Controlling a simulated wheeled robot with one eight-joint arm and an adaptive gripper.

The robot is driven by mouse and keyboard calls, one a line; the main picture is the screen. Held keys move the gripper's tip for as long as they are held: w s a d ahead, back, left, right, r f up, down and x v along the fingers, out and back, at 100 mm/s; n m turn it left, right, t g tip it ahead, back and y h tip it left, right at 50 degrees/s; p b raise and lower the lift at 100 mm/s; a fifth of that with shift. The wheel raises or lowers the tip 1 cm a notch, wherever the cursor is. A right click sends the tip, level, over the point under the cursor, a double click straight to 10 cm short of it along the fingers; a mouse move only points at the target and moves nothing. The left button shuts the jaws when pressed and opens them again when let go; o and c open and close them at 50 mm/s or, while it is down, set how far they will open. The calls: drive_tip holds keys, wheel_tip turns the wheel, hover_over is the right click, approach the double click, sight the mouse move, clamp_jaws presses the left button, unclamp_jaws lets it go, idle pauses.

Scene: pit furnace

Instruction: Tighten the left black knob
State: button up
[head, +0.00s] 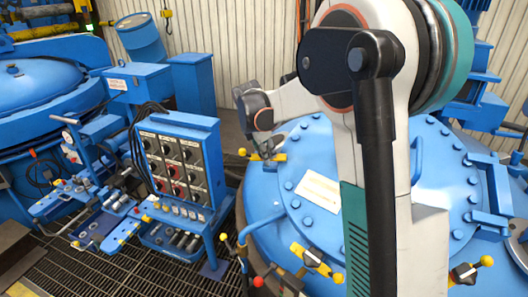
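A black knob (312,257) sits on a yellow clamp at the front rim of the blue furnace lid (310,205). Another black knob (465,272) sits on a clamp farther right, partly beside my arm. My gripper (268,151) is at the far left rim of the lid, over a third clamp with a yellow part (280,157) and a yellow ball end (242,152). The gripper covers the middle of that clamp, so any knob there is hidden. Its fingers are small and overlap the clamp; I cannot tell whether they are open, shut or touching it.
A blue control panel (177,165) with several dials and a bench of valves stands left of the furnace. A red ball lever (258,282) sticks out at the front. Another blue furnace (35,90) stands at far left. Dark grating floor (110,265) lies between them.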

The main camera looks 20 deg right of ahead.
drive_tip(key=m+b, duration=0.1)
drive_tip(key=m, duration=0.2)
drive_tip(key=shift+f+m+b, duration=0.1)
drive_tip(key=shift+m+b, duration=0.2)
drive_tip(key=shift+m, duration=0.1)
drive_tip(key=m+b, duration=0.1)
drive_tip(key=m, duration=0.3)
drive_tip(key=shift+m+b, duration=0.3)
drive_tip(key=m+b, duration=0.1)
drive_tip(key=m, duration=0.2)
drive_tip(key=shift+m, duration=0.3)
drive_tip(key=shift+m+b, duration=0.3)
drive_tip(key=shift+m, duration=1.4)
drive_tip(key=o, duration=1.1)
drive_tip(key=shift+c, duration=0.2)
drive_tip(key=v, duration=1.2)
